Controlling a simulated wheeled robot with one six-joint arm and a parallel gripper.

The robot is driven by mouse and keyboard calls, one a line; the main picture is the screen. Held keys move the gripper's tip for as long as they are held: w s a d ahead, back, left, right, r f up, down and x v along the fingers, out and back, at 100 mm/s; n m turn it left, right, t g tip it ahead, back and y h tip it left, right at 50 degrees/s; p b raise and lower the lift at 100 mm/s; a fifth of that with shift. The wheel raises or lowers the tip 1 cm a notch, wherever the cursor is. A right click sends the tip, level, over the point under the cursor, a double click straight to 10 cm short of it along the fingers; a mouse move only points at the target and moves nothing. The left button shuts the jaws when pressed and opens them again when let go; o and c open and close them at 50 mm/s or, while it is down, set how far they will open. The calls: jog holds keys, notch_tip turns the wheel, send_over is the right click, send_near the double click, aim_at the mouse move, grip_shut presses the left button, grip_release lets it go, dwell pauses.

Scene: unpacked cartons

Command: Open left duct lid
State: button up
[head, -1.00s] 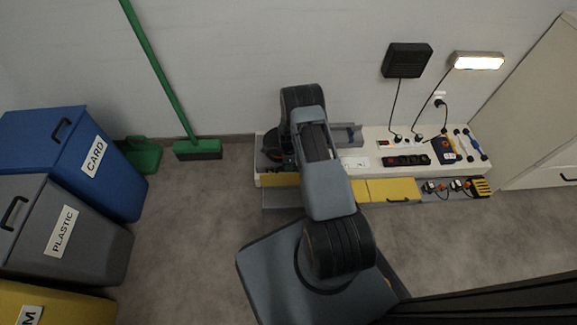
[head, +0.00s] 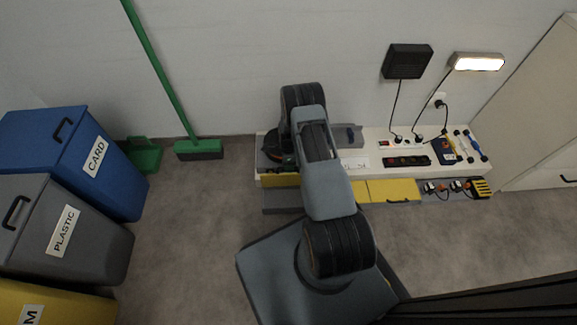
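The left duct lid (head: 281,180) is a yellow strip along the front of the white bench, left of my arm. It looks tilted up, with a grey open duct section (head: 282,199) in front of it. My arm covers its right part. A second yellow lid (head: 393,191) with a black handle lies flat to the right of my arm. My gripper (head: 277,155) is low over the left end of the bench, mostly hidden by my own wrist. Its fingers cannot be made out, nor whether they touch the lid.
Plugs lie in the open grey duct at the right. Blue (head: 70,150), grey and yellow bins stand at the left, with a green broom (head: 165,85) nearby. The floor between is clear.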

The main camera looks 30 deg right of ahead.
jog(key=p+v, duration=0.4)
jog(key=v, duration=0.8)
jog(key=shift+r, duration=0.4)
jog(key=shift+d, duration=0.1)
jog(key=s+a+r+n+t+p, duration=0.1)
jog(key=a+r+n+p, duration=0.3)
jog(key=r, duration=0.9)
jog(key=s+r+n+t+p, duration=0.15)
jog(key=r+p, duration=0.45)
jog(key=r, duration=0.7)
jog(key=a+r+n+p, duration=0.3)
jog(key=r+n+p, duration=0.15)
jog(key=r, duration=0.85)
jog(key=s+a+r+n+t+p, duration=0.1)
jog(key=s+r+n+p, duration=0.3)
jog(key=r, duration=0.5)
jog(key=s+a+r+n+t+p, duration=0.1)
jog(key=s+a+r+n+p, duration=0.2)
jog(key=s+r+p, duration=0.5)
jog(key=s+a+r+n+t+h+p, duration=0.1)
jog(key=s+a+r+n+p, duration=0.2)
jog(key=r, duration=0.8)
jog(key=s+n+p, duration=0.2)
jog(key=s+n, duration=0.1)
jog(key=shift+s+r+p, duration=0.2)
jog(key=shift+r+p, duration=0.1)
jog(key=shift+p, duration=0.1)
jog(key=shift+t, duration=0.25)
